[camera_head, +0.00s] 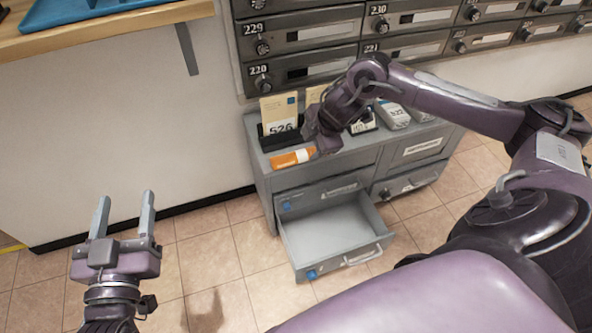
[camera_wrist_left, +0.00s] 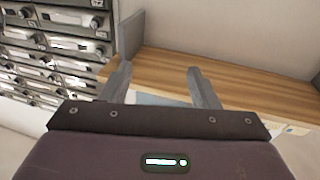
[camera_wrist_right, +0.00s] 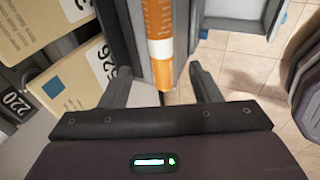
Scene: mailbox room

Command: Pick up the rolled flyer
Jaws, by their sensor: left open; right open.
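The rolled flyer is an orange roll with a white band (camera_head: 291,158) on the front left of the grey cabinet top. In the right wrist view the orange roll (camera_wrist_right: 160,50) points down between my right fingertips. My right gripper (camera_wrist_right: 164,82) is open, its fingers on either side of the roll's near end. In the head view my right gripper (camera_head: 322,138) is just right of the roll, its fingers mostly hidden by the wrist. My left gripper (camera_head: 125,210) is open and empty over the floor at the left; it also shows in the left wrist view (camera_wrist_left: 158,75).
Envelopes (camera_head: 280,112) stand in a dark holder behind the roll. Numbered mailboxes (camera_head: 310,40) fill the wall above. A wooden shelf (camera_head: 110,30) with a blue tray is at upper left.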

